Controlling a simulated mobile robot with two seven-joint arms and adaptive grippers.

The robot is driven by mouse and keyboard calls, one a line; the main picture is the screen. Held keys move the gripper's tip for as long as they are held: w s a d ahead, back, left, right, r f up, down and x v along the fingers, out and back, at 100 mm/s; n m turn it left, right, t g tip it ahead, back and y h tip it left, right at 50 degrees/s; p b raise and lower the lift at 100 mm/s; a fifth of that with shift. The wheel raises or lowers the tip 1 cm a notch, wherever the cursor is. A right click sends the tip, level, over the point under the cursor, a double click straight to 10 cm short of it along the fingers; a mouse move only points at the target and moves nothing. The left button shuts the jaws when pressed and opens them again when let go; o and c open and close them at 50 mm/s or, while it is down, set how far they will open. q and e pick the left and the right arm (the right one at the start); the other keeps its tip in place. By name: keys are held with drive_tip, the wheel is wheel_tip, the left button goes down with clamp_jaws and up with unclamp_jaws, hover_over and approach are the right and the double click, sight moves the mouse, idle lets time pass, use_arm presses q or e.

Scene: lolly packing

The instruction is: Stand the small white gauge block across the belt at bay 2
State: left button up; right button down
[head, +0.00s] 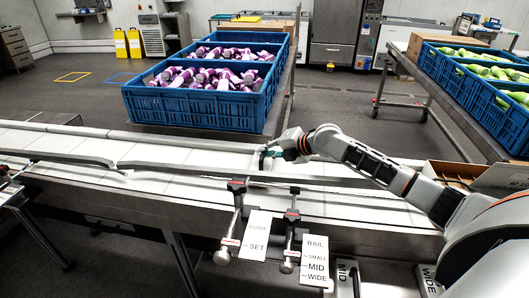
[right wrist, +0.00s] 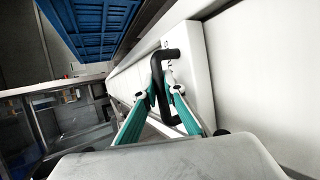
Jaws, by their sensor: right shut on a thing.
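My right gripper (head: 272,153) is over the conveyor belt (head: 190,155), near its far side, in the head view. In the right wrist view its teal fingers (right wrist: 163,98) are shut on the black handle (right wrist: 158,72) of a white block (right wrist: 197,70). This looks like the small gauge block; I see no size mark on it. The block lies along the pale belt surface in that view; I cannot tell whether it touches the belt. In the head view the gripper mostly hides it. No bay 2 mark is readable.
Guide rails (head: 140,167) run along the belt, with black clamps (head: 237,187) and signs (head: 315,262) at the front. A blue crate (head: 200,105) of purple lollies stands behind; more crates (head: 480,90) stand right.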

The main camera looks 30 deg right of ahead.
drive_tip(key=c, duration=2.5)
unclamp_jaws()
drive_tip(key=shift+f, duration=0.25)
drive_tip(key=shift+c, duration=0.2)
drive_tip(key=o, duration=0.4)
drive_tip(key=shift+r, duration=0.1)
